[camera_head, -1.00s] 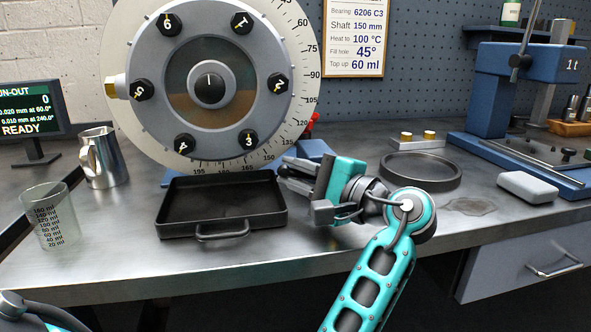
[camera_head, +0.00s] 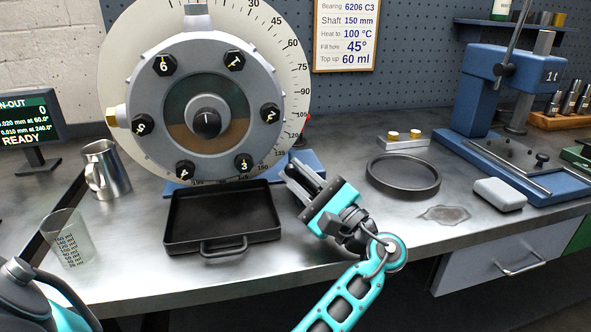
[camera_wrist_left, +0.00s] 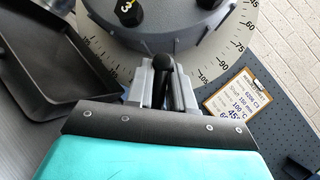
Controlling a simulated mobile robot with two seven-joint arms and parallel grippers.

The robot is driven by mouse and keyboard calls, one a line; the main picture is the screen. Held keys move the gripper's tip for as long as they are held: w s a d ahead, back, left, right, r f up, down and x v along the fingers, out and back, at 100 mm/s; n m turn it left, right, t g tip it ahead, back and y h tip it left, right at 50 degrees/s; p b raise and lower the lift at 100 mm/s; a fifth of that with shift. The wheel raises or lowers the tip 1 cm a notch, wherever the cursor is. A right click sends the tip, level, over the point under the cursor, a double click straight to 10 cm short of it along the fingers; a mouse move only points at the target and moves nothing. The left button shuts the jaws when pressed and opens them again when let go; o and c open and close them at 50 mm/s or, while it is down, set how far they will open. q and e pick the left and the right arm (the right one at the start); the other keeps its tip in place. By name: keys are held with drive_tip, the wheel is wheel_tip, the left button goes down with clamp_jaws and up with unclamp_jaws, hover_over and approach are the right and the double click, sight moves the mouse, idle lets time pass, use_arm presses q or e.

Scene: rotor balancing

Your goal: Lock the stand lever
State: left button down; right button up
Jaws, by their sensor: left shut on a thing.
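The balancing stand carries a large grey rotor (camera_head: 207,75) in front of a white degree dial (camera_head: 290,75), with a blue base (camera_head: 308,160) below. My left gripper (camera_head: 300,178) is at the lower right of the dial, right of the black tray. In the left wrist view, a black lever with a rounded knob (camera_wrist_left: 164,66) stands between the fingers of my left gripper (camera_wrist_left: 168,88), which is shut on it. In the head view the fingers hide most of this lever. My right gripper is not in view.
The black tray (camera_head: 169,243) lies just left of my left gripper. A steel jug (camera_head: 108,170) and a clear beaker (camera_head: 68,240) stand at the left. A dark ring (camera_head: 374,185), a grey block (camera_head: 499,194) and a blue press (camera_head: 510,85) are at the right.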

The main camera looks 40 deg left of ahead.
use_arm(q)
drive_tip(key=shift+r, duration=0.15)
drive_tip(key=c, duration=1.1)
unclamp_jaws()
drive_tip(key=shift+d+f, duration=0.1)
drive_tip(key=shift+f, duration=0.1)
